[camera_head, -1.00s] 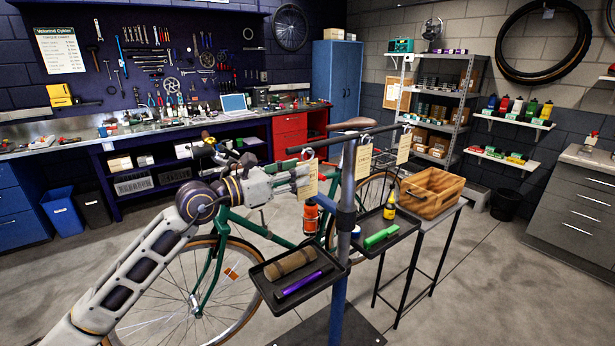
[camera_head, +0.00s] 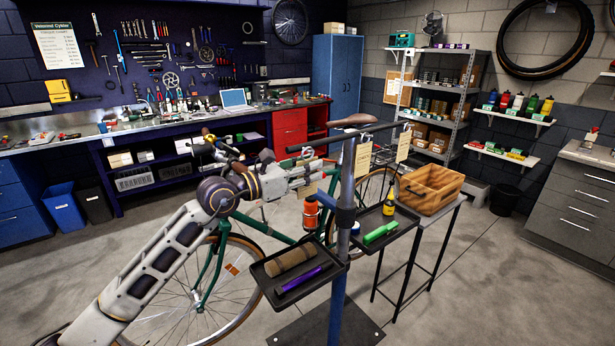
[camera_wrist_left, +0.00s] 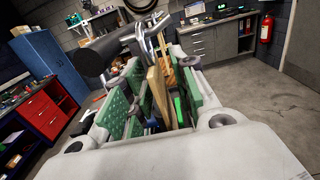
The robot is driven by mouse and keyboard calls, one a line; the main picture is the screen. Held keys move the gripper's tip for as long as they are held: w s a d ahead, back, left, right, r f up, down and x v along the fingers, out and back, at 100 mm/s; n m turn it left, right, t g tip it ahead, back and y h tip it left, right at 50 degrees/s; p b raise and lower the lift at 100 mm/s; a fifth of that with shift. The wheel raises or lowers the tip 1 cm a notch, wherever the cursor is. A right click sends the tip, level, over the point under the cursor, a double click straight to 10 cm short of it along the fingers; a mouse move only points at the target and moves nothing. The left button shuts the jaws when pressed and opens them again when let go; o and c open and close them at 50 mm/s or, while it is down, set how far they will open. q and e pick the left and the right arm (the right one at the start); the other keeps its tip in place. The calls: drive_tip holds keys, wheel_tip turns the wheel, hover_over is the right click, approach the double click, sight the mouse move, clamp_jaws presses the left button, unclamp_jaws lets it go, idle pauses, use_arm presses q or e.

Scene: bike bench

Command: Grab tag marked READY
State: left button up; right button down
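Tan tags hang from the dark bar of the bike stand in the head view: a middle tag (camera_head: 362,160) and a right-hand tag (camera_head: 403,146). Another tag is at the bar's left end, mostly hidden by my left gripper (camera_head: 312,176). No tag's writing is legible, so I cannot tell which says READY. In the left wrist view my left gripper (camera_wrist_left: 155,105) has its green pads apart, with a tan tag (camera_wrist_left: 157,92) seen edge-on between them. The pads do not appear closed on it. My right gripper is not in view.
Below the bar, a black tray (camera_head: 258,270) holds a brown roll and a purple item; a second tray holds a green item and a bottle. A wooden crate (camera_head: 432,188) stands on a stand to the right. The green bike (camera_head: 262,228) is behind the stand.

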use_arm(q)
clamp_jaws()
drive_tip(key=shift+r, duration=0.1)
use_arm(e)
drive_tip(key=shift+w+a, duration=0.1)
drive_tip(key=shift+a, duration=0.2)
